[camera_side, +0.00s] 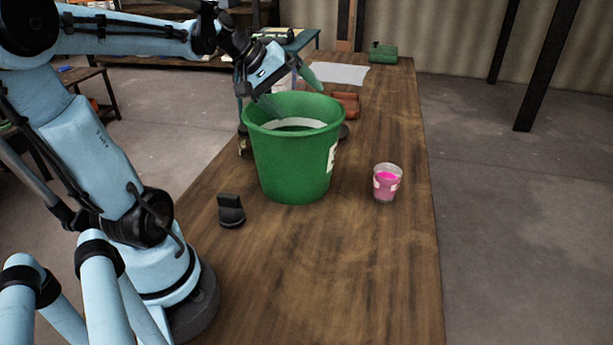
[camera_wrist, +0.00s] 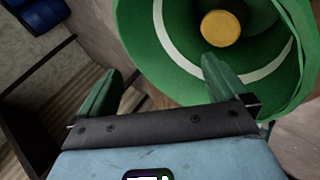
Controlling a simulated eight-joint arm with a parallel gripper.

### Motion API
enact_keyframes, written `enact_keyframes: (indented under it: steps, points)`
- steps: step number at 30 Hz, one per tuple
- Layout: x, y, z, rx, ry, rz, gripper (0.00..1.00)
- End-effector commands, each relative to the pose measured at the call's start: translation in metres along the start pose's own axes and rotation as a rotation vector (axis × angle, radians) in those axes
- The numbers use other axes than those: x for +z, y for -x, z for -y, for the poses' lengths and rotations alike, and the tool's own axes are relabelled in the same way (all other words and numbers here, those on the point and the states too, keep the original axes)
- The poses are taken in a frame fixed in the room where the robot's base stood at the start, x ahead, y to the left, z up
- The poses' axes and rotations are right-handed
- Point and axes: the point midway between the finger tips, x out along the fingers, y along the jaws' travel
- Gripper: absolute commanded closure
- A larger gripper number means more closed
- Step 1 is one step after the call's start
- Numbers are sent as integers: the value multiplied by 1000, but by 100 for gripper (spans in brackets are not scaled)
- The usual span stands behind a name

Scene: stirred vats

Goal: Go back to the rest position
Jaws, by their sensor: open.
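My gripper (camera_side: 290,88) is above the left rear rim of a green vat (camera_side: 292,165) on the wooden table. Its two green fingers are apart with nothing between them. The fingers also show in the wrist view (camera_wrist: 160,88), one over the vat's opening and one outside it to the left. In the wrist view the vat (camera_wrist: 165,60) shows a white band around its inner wall. A round yellow-orange thing (camera_wrist: 221,29) shows inside the vat.
A clear cup with pink contents (camera_side: 387,182) stands right of the vat. A black object (camera_side: 231,210) lies at front left. Reddish-brown items (camera_side: 347,104), a white sheet (camera_side: 338,73) and a green box (camera_side: 383,53) are farther back. The table's (camera_side: 330,270) front is clear.

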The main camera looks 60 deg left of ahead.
Motion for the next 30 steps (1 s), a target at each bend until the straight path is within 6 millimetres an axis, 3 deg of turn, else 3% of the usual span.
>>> enact_keyframes:
  steps: [9,18,24,30]
  points:
    - [-8,44,-18,265,141,-187,0]
    - [-2,68,-38,451,232,-253,0]
    - [33,54,-68,495,219,-88,0]
    - [71,32,-78,431,138,41,0]
